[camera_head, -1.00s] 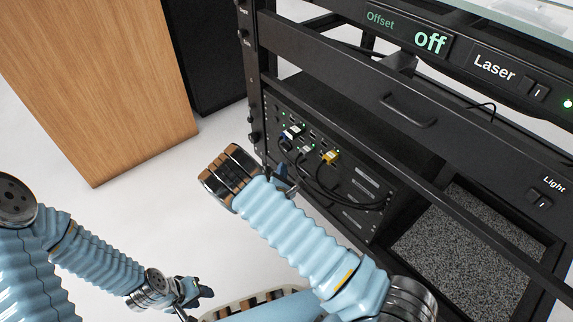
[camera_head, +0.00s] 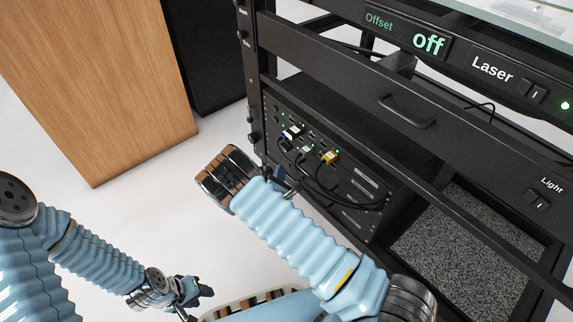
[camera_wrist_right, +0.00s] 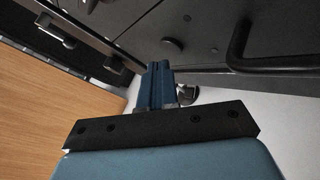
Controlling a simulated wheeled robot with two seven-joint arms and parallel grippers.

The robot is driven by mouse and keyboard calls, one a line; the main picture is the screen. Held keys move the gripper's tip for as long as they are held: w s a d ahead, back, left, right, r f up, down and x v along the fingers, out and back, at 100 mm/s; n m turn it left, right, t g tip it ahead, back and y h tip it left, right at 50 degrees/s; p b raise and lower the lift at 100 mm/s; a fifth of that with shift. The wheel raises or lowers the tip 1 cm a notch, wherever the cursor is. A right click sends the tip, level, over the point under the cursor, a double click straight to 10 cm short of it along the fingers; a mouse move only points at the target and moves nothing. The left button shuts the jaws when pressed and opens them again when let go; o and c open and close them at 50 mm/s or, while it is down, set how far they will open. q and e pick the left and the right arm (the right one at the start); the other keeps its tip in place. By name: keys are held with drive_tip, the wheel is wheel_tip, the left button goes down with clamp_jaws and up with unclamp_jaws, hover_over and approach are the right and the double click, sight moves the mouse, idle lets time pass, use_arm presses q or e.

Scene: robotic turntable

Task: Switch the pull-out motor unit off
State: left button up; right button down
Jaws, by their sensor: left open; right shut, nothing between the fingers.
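The black rack (camera_head: 258,60) fills the right of the head view. Its lower unit (camera_head: 345,195) has lit green dots and several plugged cables on its face. Above it a black drawer-like panel with a bar handle (camera_head: 407,112) is closed. I cannot tell which of these is the motor unit. My right gripper (camera_head: 283,180) is beside the left edge of the lower unit, mostly behind my wrist. In the right wrist view its blue fingers (camera_wrist_right: 156,84) are shut and empty, pointing at a black panel with a round knob (camera_wrist_right: 172,45). My left gripper (camera_head: 197,293) is open, low over the floor.
A Laser switch (camera_head: 533,91), a Light switch (camera_head: 540,200) and an Offset display reading "off" (camera_head: 428,40) are on the rack. A wooden cabinet (camera_head: 100,80) stands at left. A dark handle (camera_wrist_right: 238,45) shows in the wrist view. The pale floor between is clear.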

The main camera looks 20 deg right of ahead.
drive_tip(key=shift+s+a, duration=0.35)
drive_tip(key=shift+a, duration=0.6)
drive_tip(key=shift+s+a, duration=0.3)
drive_tip(key=shift+a, duration=0.6)
drive_tip(key=shift+s+a, duration=0.35)
drive_tip(key=shift+a, duration=0.6)
